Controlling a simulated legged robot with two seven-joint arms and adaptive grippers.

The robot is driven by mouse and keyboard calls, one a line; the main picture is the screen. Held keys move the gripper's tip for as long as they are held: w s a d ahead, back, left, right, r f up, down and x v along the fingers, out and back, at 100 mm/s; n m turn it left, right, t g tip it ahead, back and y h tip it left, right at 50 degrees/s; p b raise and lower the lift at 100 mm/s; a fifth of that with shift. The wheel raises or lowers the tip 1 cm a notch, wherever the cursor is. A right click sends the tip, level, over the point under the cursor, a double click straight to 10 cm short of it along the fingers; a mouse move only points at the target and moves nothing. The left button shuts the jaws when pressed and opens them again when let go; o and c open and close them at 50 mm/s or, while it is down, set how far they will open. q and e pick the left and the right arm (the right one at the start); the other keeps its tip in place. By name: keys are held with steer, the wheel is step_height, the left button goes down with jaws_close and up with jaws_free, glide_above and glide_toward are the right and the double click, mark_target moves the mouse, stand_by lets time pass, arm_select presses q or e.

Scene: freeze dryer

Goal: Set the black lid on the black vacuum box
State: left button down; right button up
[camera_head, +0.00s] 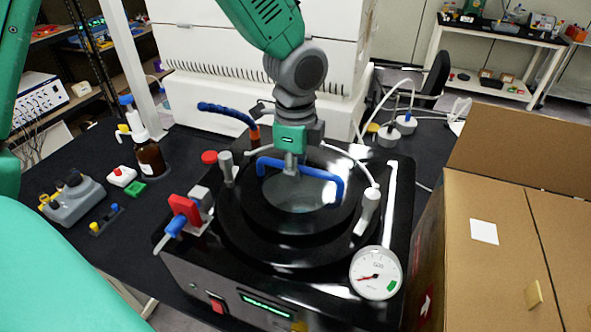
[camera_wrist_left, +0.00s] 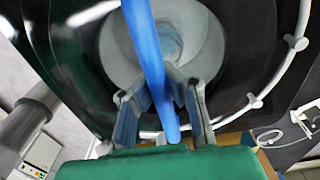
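The black lid (camera_head: 258,212) is a round disc with a clear window and a blue bar handle (camera_head: 328,177). It lies over the round top of the black vacuum box (camera_head: 185,268); I cannot tell whether it touches the box or hangs just above it. My left gripper (camera_head: 291,170) comes down from above onto the handle. The lid's pale window shows behind. My right gripper is not in view.
A pressure gauge (camera_head: 376,272) stands at the box's front right corner. A red and blue valve (camera_head: 184,212) and pale upright clamps (camera_head: 368,208) surround the lid. A cardboard box (camera_head: 500,250) is close on the right. A brown bottle (camera_head: 150,158) stands on the left.

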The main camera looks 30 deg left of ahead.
arm_select(q)
steer(key=shift+d+f, duration=0.1)
steer(key=shift+d, duration=0.25)
steer(key=shift+a+f, duration=0.25)
steer(key=shift+f, duration=0.05)
steer(key=shift+d+f, duration=0.15)
steer(key=shift+f, duration=0.1)
stand_by(0.6)
steer(key=c, duration=1.6)
jaws_free()
steer(key=shift+c, duration=0.2)
steer(key=shift+r, duration=0.1)
step_height(320, 180, up, 12)
steer(key=shift+w+f, duration=0.1)
steer(key=shift+f, duration=0.1)
